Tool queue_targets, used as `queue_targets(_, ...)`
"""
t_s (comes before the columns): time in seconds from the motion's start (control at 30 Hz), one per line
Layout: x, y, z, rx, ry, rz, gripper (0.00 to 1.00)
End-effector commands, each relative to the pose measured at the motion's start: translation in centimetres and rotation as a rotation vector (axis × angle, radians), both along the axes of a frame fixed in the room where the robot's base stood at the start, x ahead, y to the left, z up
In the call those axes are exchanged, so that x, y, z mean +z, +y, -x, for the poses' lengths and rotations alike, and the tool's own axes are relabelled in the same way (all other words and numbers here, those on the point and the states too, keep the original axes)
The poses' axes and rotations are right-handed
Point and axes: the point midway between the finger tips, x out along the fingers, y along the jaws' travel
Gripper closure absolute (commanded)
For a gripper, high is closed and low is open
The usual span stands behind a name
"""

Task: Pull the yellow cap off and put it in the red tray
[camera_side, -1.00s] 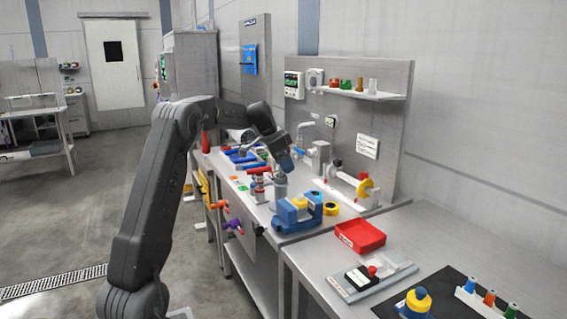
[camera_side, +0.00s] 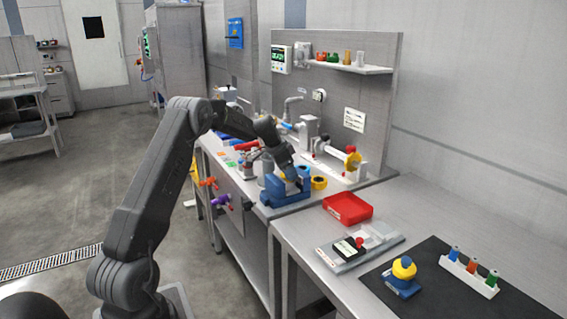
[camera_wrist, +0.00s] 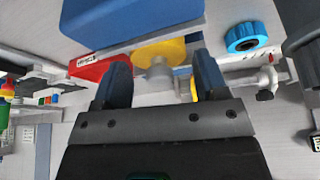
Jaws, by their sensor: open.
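My gripper (camera_side: 290,174) is open, tilted down at the blue vise (camera_side: 284,193) on the bench. In the wrist view its two fingers (camera_wrist: 162,72) stand apart. A yellow round part (camera_wrist: 160,50), likely the cap, shows between and beyond them with a pale cylinder in front of it, beside a large blue block (camera_wrist: 130,18). I cannot tell whether the fingers touch anything. The red tray (camera_side: 348,208) looks empty on the nearer table.
A grey fixture (camera_side: 357,245) with a red knob is in front of the tray. A yellow-topped blue piece (camera_side: 403,268) and a white rack (camera_side: 470,272) stand on a black mat. A wall panel rises behind the bench.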

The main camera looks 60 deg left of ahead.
Motion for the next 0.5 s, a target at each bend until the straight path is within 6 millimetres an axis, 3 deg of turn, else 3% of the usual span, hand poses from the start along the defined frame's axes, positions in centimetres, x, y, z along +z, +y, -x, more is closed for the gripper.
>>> queue_targets(0.33,-0.29,-0.04,-0.15,0.0,0.0,0.0,0.35)
queue_targets(0.5,-0.27,-0.05,-0.14,0.0,0.0,0.0,0.51)
